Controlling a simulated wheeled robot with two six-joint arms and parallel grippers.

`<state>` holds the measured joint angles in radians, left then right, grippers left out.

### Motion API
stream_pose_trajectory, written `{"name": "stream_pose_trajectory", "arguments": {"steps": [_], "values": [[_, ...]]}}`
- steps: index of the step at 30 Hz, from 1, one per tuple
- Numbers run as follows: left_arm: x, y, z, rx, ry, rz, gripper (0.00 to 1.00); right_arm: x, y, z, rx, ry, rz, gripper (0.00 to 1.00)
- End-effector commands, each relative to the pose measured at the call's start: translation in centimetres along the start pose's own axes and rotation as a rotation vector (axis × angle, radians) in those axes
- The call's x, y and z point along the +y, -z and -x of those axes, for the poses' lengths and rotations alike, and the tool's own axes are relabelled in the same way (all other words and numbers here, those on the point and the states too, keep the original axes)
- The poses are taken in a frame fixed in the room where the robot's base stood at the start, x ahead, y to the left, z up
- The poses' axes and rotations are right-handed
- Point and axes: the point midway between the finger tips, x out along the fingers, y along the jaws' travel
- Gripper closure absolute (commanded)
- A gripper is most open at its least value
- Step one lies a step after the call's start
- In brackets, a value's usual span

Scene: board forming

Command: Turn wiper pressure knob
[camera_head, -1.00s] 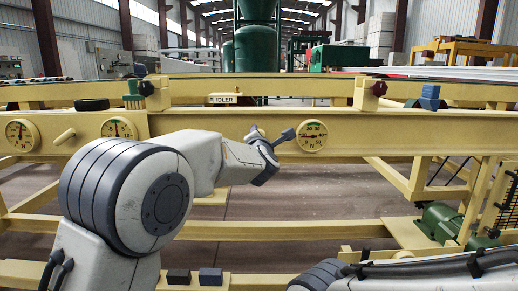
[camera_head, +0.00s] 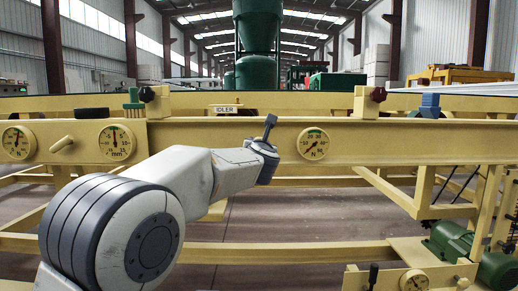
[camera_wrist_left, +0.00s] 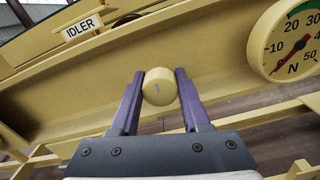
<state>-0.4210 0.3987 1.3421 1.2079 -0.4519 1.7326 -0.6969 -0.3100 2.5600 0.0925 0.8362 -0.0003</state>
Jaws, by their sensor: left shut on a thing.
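In the head view my left gripper (camera_head: 269,132) is at the beam, left of a round N gauge (camera_head: 314,144), and hides the knob. The gauge also shows in the left wrist view (camera_wrist_left: 298,42), its red needle pointing lower left, near 0. My right gripper is out of view.
An IDLER plate (camera_head: 224,109) is on the beam, upper left of the gripper. A green motor (camera_head: 452,240) stands lower right.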

Motion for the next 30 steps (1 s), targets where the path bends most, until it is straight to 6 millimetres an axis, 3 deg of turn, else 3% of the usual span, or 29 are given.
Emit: {"name": "stream_pose_trajectory", "arguments": {"steps": [17, 18, 19, 30], "values": [[-0.03, 0.22, -0.05, 0.004, 0.0, 0.031, 1.0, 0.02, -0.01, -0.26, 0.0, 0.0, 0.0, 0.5], [-0.03, 0.23, -0.05, 0.004, 0.0, 0.03, 0.38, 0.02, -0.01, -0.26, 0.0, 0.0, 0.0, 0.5], [-0.03, 0.22, -0.05, 0.004, 0.0, 0.03, 0.27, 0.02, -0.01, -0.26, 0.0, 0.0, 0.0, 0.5], [-0.03, 0.05, 0.21, 0.001, 0.0, 0.028, 0.24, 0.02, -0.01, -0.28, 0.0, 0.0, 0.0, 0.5]]}}
